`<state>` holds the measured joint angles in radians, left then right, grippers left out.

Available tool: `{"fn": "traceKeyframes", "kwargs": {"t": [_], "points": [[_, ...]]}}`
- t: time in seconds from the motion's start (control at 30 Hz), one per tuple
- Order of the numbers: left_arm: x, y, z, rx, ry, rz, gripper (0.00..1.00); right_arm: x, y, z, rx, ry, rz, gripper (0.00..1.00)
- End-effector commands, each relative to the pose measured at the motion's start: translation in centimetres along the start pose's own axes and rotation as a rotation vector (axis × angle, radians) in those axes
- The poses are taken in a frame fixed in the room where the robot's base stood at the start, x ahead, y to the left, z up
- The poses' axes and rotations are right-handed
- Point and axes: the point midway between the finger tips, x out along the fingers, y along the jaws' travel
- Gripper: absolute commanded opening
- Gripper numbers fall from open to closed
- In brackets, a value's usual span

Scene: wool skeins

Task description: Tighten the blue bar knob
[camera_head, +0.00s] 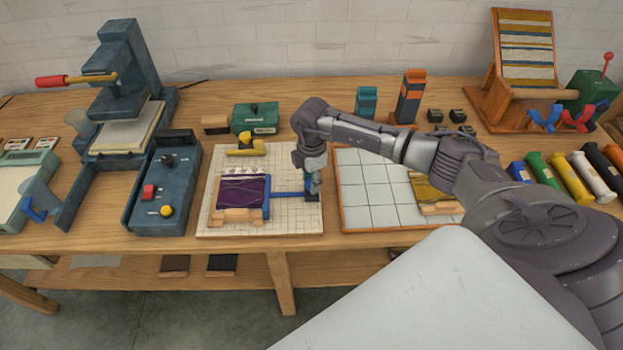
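A blue clamp bar (266,196) stands against the right side of a dark purple wool piece (242,192) with wooden blocks (238,214). A blue rod (288,194) runs right from the bar to a dark blue end piece (311,198). All of this sits on a cream gridded board (283,222). The knob itself is mostly hidden by my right gripper. My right gripper (314,184) points down at the rod's right end, very close to it or touching it. Its fingers are too small and covered to show their opening. My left gripper is out of view.

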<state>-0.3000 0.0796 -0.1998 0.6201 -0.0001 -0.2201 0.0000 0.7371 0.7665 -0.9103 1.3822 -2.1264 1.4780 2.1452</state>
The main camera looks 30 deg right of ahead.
Motion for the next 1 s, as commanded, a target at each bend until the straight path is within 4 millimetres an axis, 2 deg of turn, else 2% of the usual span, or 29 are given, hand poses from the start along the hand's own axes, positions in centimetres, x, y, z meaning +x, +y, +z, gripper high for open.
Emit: {"fn": "traceKeyframes", "kwargs": {"t": [0.03,0.13,0.17,0.43,0.57,0.67,1.0], "points": [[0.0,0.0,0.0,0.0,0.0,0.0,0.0,-0.2,0.1,0.0,0.002,0.001,0.004,0.43],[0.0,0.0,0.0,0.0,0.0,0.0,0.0,-0.1,0.1,0.0,0.001,0.001,0.004,0.6],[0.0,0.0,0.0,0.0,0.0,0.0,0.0,-0.1,0.1,0.0,0.001,0.001,0.003,0.62],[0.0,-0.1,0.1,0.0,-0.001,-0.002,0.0,-0.1,0.0,0.0,0.0,0.001,0.001,0.62],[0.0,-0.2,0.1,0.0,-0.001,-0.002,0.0,-0.9,0.1,0.0,-0.001,0.001,0.002,0.62],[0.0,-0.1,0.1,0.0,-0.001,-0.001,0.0,-2.4,0.1,0.1,-0.001,0.0,0.005,0.62],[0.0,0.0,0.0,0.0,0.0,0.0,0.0,-9.5,0.1,0.0,0.0,0.001,0.006,0.62]]}}
